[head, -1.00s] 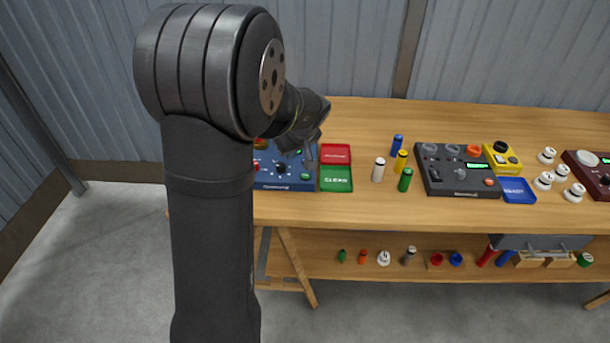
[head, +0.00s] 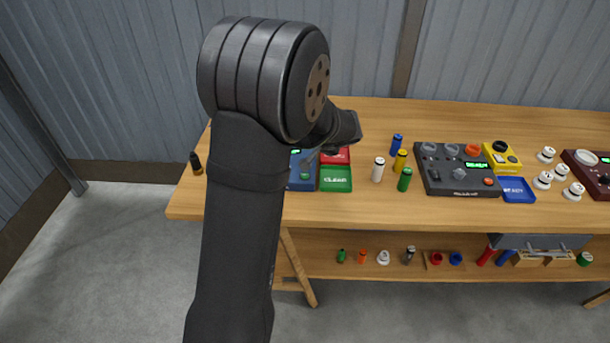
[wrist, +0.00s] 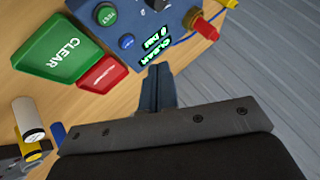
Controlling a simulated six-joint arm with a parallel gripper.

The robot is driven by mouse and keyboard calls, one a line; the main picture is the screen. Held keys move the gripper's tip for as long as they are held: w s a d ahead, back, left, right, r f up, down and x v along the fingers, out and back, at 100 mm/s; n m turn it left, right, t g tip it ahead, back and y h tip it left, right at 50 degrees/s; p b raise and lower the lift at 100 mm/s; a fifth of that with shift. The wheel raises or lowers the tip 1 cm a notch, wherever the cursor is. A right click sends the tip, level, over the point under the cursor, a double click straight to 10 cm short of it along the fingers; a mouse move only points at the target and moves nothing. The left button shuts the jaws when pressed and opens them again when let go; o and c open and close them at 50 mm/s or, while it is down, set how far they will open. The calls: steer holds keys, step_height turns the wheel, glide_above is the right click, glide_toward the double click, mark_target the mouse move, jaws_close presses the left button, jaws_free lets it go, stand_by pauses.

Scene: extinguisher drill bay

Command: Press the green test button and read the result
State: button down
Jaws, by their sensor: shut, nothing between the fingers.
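The blue test panel (wrist: 180,14) shows at the top of the wrist view, with the green test button (wrist: 105,15) on it. A blue button (wrist: 127,41) sits beside the green one. The panel's lit display (wrist: 150,48) reads CLEAR in green, with smaller text I cannot read surely. In the head view my arm hides much of the panel (head: 303,184); the green button (head: 305,176) shows near its right side. My gripper (wrist: 159,70) is shut and empty, its tips near the display edge and apart from the green button. It also shows in the head view (head: 322,150).
A green tray marked CLEAR (wrist: 62,50) and a red tray (wrist: 103,72) lie beside the panel. White (head: 378,170), yellow (head: 401,160), blue (head: 396,144) and green (head: 405,179) cylinders stand further right. A dark bottle (head: 196,163) stands at the table's left end.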

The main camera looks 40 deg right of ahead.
mark_target(307, 177)
steer(key=shift+f, duration=4.4)
steer(key=shift+f, duration=0.4)
steer(key=shift+f, duration=0.45)
steer(key=shift+r, duration=0.9)
steer(key=shift+r, duration=2.5)
